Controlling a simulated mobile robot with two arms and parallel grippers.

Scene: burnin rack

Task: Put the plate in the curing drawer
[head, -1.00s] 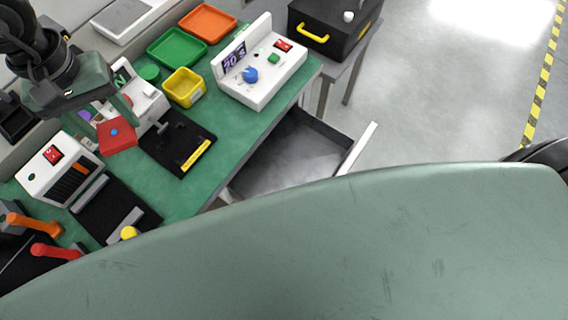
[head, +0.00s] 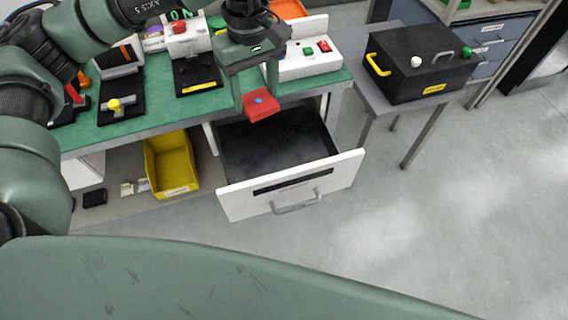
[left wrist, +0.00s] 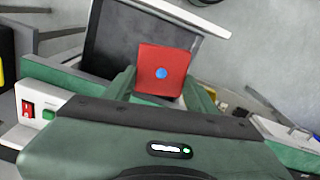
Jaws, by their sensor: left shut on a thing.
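The plate is a small red square with a blue dot (head: 260,107). My left gripper (head: 256,97) is shut on the plate and holds it above the back part of the open drawer. In the left wrist view the red plate (left wrist: 163,70) sits between the fingers, with the drawer beyond it. The curing drawer (head: 290,192) is pulled out under the green bench, with a white front, a dark slot and a grey handle. Its dark inside looks empty where it shows. My right gripper is not in view.
The green bench (head: 130,126) carries a white console (head: 309,61) and black fixtures. A yellow bin (head: 171,165) stands on the shelf left of the drawer. A black box (head: 420,75) sits on a grey stand at right. Floor before the drawer is clear.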

